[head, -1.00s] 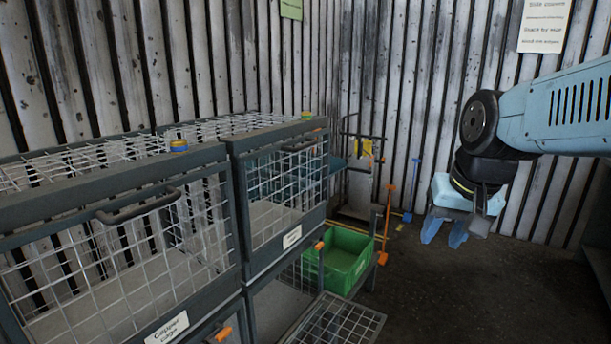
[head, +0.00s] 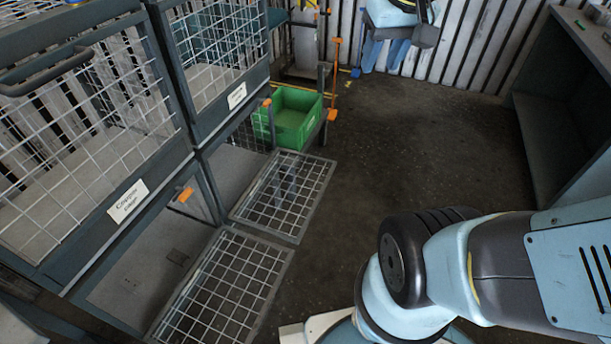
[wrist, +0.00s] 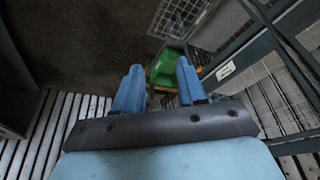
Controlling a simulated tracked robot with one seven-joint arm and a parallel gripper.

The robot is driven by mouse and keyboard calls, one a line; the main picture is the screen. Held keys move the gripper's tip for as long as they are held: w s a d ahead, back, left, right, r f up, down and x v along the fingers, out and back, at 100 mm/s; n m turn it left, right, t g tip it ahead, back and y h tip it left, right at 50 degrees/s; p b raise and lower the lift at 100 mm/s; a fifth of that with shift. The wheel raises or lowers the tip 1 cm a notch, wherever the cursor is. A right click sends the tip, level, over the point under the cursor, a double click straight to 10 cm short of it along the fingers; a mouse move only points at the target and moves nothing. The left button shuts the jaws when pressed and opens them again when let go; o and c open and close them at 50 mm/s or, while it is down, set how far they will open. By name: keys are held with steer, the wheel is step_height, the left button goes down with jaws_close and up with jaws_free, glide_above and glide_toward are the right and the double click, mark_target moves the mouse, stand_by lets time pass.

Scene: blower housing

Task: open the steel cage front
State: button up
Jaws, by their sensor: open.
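Two upper cages with wire mesh fronts stand side by side at the left of the head view, both fronts upright and shut. The left one has a "Copper cage" label (head: 128,201) and a dark bar handle (head: 45,70). The right one (head: 215,45) has a label (head: 236,95) too small to read, so I cannot confirm which is the steel cage. Below, two mesh fronts are folded down, a near one (head: 225,290) and a far one (head: 285,195). My gripper (head: 383,66) is open, empty and apart from the cages; its blue fingers also show in the wrist view (wrist: 158,68).
A green crate (head: 297,118) stands beyond the far lowered front, with an orange-handled tool (head: 334,80) beside it. A dark open shelf unit (head: 545,150) stands at the right. The floor between (head: 400,150) is clear. Orange latches (head: 185,195) sit on the cage frames.

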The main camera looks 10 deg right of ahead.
mark_target(314, 204)
steer(key=w+d+f+n+g+y, duration=0.1)
steer(key=w+d+f+g+y, duration=0.2)
steer(key=w+f, duration=0.75)
steer(key=w+d+f+n+g+y, duration=0.15)
steer(key=w+f+g, duration=0.25)
steer(key=w+f, duration=0.65)
steer(key=w+d+f+y, duration=0.3)
steer(key=w+f, duration=0.1)
steer(key=f, duration=0.6)
steer(key=w+d+f+y, duration=0.2)
steer(key=w+f+y, duration=0.2)
steer(key=f, duration=0.6)
steer(key=s+a+f+m+t+y, duration=0.1)
steer(key=s+f+m+t+y, duration=0.2)
steer(key=f, duration=1.3)
steer(key=s+a+f+m+t+y, duration=0.1)
steer(key=s+f+t+y, duration=0.35)
steer(key=f, duration=1.25)
steer(key=shift+g, duration=0.35)
steer(key=x, duration=1.3)
steer(key=shift+r, duration=0.35)
steer(key=shift+c, duration=0.3)
jaws_close()
